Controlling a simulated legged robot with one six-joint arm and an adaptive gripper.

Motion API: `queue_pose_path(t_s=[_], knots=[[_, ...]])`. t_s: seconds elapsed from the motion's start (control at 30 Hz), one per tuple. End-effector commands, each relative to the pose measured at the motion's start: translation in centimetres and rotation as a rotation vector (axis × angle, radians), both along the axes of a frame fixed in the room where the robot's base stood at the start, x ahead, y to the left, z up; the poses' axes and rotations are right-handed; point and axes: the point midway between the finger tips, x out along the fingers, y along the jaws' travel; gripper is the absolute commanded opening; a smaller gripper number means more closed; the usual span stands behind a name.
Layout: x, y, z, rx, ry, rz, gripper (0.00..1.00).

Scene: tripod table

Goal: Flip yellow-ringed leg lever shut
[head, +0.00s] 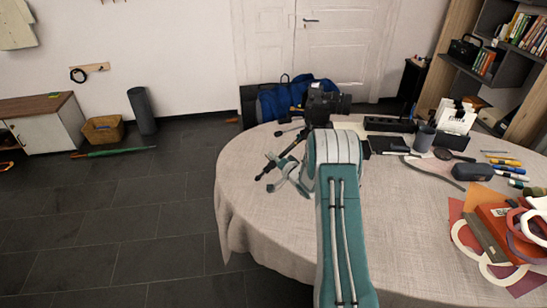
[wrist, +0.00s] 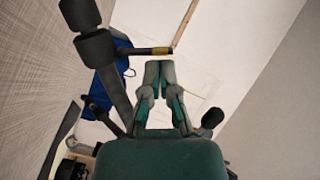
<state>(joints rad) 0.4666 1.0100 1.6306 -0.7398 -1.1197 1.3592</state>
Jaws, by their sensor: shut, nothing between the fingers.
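The black tripod (head: 297,148) stands on the round table, its lower part partly hidden by my arm. In the wrist view a dark tripod leg (wrist: 116,85) runs down the left side. A dark lever with a yellow ring (wrist: 161,51) sticks out from this leg to the right, roughly square to it. My gripper (wrist: 159,66) is shut and empty, its fingertips just below the ringed end in the picture; I cannot tell whether they touch. In the head view my gripper (head: 272,160) is beside the tripod legs, where the yellow ring cannot be made out.
The cloth-covered table (head: 420,260) carries a dark cup (head: 424,138), a pencil case (head: 473,171), markers and coloured papers on the right. A blue bag (head: 280,100) is behind the table. Another dark knob (wrist: 212,118) is right of my gripper.

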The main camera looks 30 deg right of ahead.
Motion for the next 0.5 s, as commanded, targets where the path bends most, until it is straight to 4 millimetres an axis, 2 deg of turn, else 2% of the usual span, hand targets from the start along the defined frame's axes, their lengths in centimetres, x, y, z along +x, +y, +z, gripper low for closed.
queue_pose_path(t_s=[0.5], knots=[[0.04, 0.41, 0.01, -0.088, 0.001, -0.004, 0.00]])
